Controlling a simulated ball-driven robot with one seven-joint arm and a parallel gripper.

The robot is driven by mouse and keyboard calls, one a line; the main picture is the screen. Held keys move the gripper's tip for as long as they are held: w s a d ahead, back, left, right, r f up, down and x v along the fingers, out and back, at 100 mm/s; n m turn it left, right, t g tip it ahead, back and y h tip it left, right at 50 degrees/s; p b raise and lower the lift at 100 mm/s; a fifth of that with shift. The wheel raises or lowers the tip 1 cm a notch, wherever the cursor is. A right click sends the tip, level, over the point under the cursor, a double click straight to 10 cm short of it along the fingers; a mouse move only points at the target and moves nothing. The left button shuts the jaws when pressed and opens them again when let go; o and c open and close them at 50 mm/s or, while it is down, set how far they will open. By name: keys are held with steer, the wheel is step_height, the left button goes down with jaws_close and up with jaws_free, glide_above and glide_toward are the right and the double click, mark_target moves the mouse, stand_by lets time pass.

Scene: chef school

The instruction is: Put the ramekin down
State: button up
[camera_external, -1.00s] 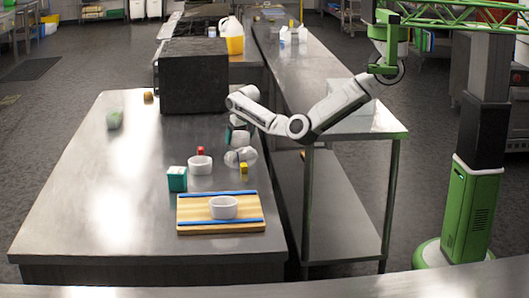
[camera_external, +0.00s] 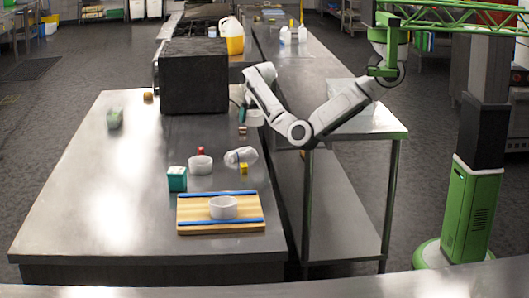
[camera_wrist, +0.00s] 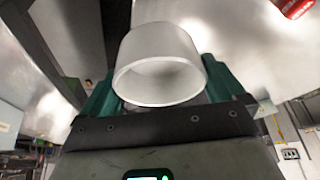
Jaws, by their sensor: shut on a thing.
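My gripper (camera_wrist: 162,82) is shut on a white ramekin (camera_wrist: 158,58), which sits between its two teal fingers in the wrist view. The ramekin's round opening faces the camera. In the outside view my gripper (camera_external: 243,112) is at the right edge of the steel counter, beside the black oven; the held ramekin is hard to tell from the pale wrist there. A second white ramekin (camera_external: 200,165) stands on the counter (camera_external: 105,190). A third white ramekin (camera_external: 223,207) stands on the wooden board (camera_external: 190,214) with blue edges.
A small brown block (camera_external: 242,130) is close below my gripper. The black oven (camera_external: 194,76) stands behind. The counter's left side is mostly clear.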

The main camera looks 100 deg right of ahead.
steer(key=s+a+r, duration=0.3)
steer(key=s, duration=0.3)
steer(key=shift+s+a+b, duration=0.25)
steer(key=shift+s+b, duration=0.1)
steer(key=w+a+r+n+b, duration=0.1)
steer(key=w+a, duration=0.3)
steer(key=a, duration=0.3)
steer(key=w+a+n+t+y+b, duration=0.1)
steer(key=w+a+n, duration=0.15)
steer(key=a, duration=0.55)
steer(key=w+a+r+n, duration=0.1)
steer(key=w+a, duration=0.4)
steer(key=a, duration=0.2)
steer(key=s+a+r+n+t+y+b, duration=0.15)
steer(key=a+n, duration=0.25)
steer(key=a, duration=1.8)
steer(key=b, duration=0.3)
glide_toward(209, 194)
steer(key=shift+w+d+f+g, duration=0.15)
steer(key=shift+w+d+g, duration=0.1)
steer(key=shift+w, duration=0.25)
steer(key=shift+w+f, duration=0.55)
steer(key=shift+f, duration=1.7)
steer(key=shift+f, duration=0.2)
